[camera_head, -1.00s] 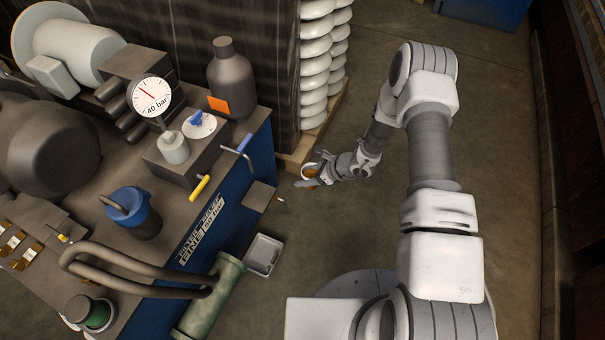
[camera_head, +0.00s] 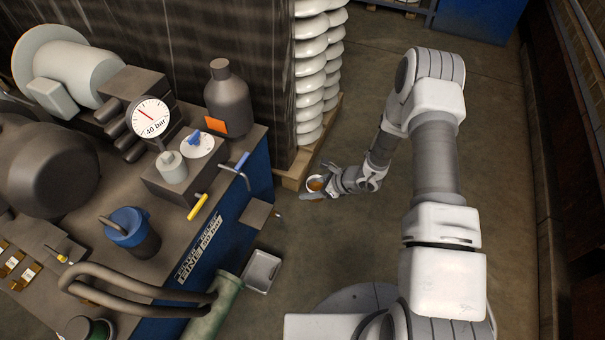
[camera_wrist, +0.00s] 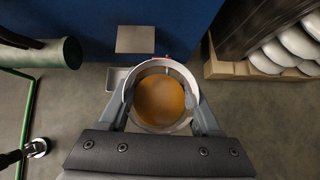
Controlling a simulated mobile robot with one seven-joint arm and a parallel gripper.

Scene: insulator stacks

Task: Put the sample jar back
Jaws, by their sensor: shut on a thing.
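The sample jar (camera_wrist: 160,100) is a round, open-topped container with a pale rim and amber contents. In the wrist view it sits between the two fingers of my gripper (camera_wrist: 161,108), which is shut on it. In the head view the jar (camera_head: 315,184) is small, held by my gripper (camera_head: 318,189) in front of the wooden pallet corner. A small grey shelf plate (camera_wrist: 135,39) sticks out from the blue machine side, ahead and slightly left of the jar in the wrist view. It also shows in the head view (camera_head: 256,214), left of the jar, and the two are apart.
A metal tray (camera_head: 262,271) lies low beside the machine, partly behind the jar in the wrist view. White insulator stacks (camera_head: 311,75) rest on a wooden pallet (camera_head: 296,176). The floor to the right is clear.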

